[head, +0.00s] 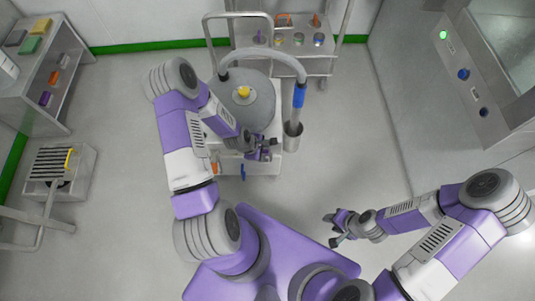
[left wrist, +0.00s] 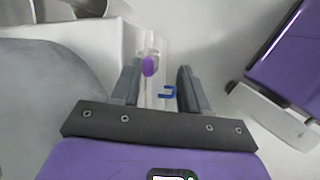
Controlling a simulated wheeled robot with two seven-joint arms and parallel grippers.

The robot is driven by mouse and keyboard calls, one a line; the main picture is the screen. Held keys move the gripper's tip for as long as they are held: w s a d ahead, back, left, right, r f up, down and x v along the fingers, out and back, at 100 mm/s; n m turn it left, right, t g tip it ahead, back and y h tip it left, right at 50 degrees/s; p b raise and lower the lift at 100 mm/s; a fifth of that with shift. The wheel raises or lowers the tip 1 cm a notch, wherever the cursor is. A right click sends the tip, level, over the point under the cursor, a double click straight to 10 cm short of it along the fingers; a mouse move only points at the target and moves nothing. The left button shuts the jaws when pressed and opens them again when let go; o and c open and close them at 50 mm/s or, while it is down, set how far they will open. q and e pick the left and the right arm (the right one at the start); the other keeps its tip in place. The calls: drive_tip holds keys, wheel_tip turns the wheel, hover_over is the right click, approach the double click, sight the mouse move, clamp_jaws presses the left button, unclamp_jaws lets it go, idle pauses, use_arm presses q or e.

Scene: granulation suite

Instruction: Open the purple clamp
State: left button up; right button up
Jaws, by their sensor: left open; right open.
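The purple clamp (left wrist: 148,66) shows in the left wrist view as a small rounded purple piece on a pale fitting, between my left fingers and nearer the left one. A gap shows around it, and I cannot tell whether a finger touches it. My left gripper (head: 266,150) is open at the front of the machine with the grey domed vessel (head: 240,98). In the head view it covers the place where the clamp sits. My right gripper (head: 331,230) is open and empty, above the floor to the right.
A blue clamp-like piece (head: 243,172) and an orange one (head: 214,167) are on the machine's front; the blue one also shows in the left wrist view (left wrist: 167,92). A hose with a blue grip (head: 299,95) ends in a metal cup (head: 292,136). Floor right of the machine is clear.

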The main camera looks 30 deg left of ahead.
sight(265, 151)
use_arm(q)
drive_tip(key=shift+w+a+f+n, duration=0.1)
drive_tip(key=shift+w+a+n, duration=0.05)
drive_tip(key=shift+a+n, duration=0.2)
drive_tip(key=shift+w+a+f+n, duration=0.1)
drive_tip(key=shift+a+n, duration=0.15)
drive_tip(key=shift+a, duration=0.15)
drive_tip(key=shift+w+a+f+n, duration=0.15)
drive_tip(key=shift+a+f+n, duration=0.05)
drive_tip(key=shift+n, duration=0.1)
drive_tip(key=b+x, duration=0.3)
drive_tip(key=x, duration=0.4)
drive_tip(key=shift+w+a, duration=0.1)
drive_tip(key=shift+w, duration=0.05)
clamp_jaws()
